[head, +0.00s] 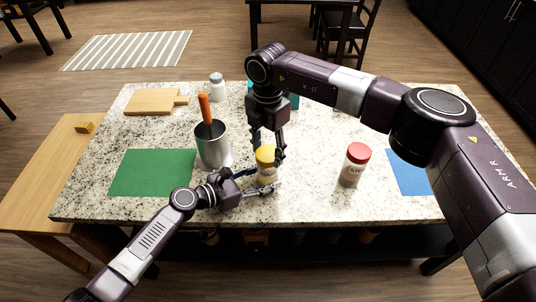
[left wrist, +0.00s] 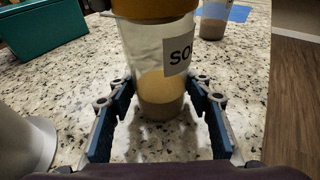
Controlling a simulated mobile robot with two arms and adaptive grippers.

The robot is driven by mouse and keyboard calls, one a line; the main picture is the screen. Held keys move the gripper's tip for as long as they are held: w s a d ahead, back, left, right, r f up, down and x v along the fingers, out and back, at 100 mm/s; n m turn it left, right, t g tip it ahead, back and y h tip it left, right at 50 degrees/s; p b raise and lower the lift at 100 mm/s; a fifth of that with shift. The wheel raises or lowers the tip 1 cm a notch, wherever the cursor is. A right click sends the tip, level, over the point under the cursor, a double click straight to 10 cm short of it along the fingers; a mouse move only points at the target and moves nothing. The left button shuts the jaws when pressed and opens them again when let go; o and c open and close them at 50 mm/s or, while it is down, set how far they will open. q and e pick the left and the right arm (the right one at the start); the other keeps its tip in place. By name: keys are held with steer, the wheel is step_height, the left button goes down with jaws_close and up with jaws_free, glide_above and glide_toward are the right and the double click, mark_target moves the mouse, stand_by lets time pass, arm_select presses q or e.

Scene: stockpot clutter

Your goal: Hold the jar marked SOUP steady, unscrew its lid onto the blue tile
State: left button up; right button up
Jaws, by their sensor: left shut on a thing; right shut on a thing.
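The SOUP jar (head: 268,176) is clear with a yellow lid (head: 265,154) and stands upright on the speckled counter. In the left wrist view the jar (left wrist: 158,60) shows yellowish contents and a label of which only "SO" is readable. My left gripper (head: 262,184) is shut on the jar's body from the side, a finger on each side of it in the left wrist view (left wrist: 165,105). My right gripper (head: 268,152) comes from above and is shut on the lid, which sits on the jar. The blue tile (head: 407,172) lies at the right, partly behind my right arm, its visible part bare.
A red-lidded jar (head: 355,166) stands between the SOUP jar and the tile. A metal pot (head: 213,148) with an orange-handled tool stands close left. A green mat (head: 150,173), cutting board (head: 150,103), white jar (head: 217,90) and teal box (head: 294,101) lie around.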

steer(key=n, duration=0.4)
steer(key=shift+n, duration=2.3)
steer(key=n, duration=0.3)
steer(key=shift+n, duration=0.8)
